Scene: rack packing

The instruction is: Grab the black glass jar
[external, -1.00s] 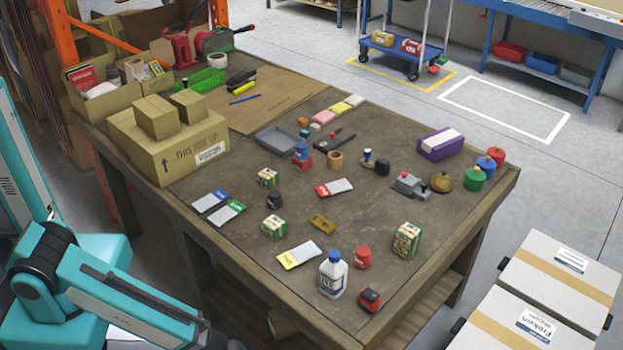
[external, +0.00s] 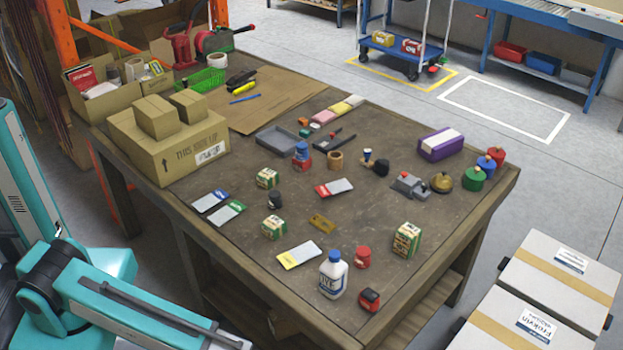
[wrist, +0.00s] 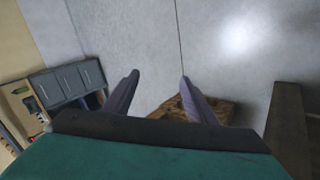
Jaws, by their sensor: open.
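A small dark jar (external: 274,199) that looks like the black glass jar stands upright on the workbench (external: 325,222), left of the middle in the external view. Another small dark rounded object (external: 381,167) sits farther back, beside a small item with a blue top. It is too small to tell whether it is glass. My gripper (wrist: 158,80) is open and empty in the wrist view, its two grey fingers spread apart. It is out of the external view, where my teal arm reaches along the bottom left. The wrist view does not show the jar.
Near the jar are small green-and-white boxes (external: 274,227), flat packets (external: 299,255) and a white bottle with blue cap (external: 333,276). Cardboard boxes (external: 168,150) fill the bench's left end. The wrist view shows grey floor and a brown wooden surface (wrist: 221,109).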

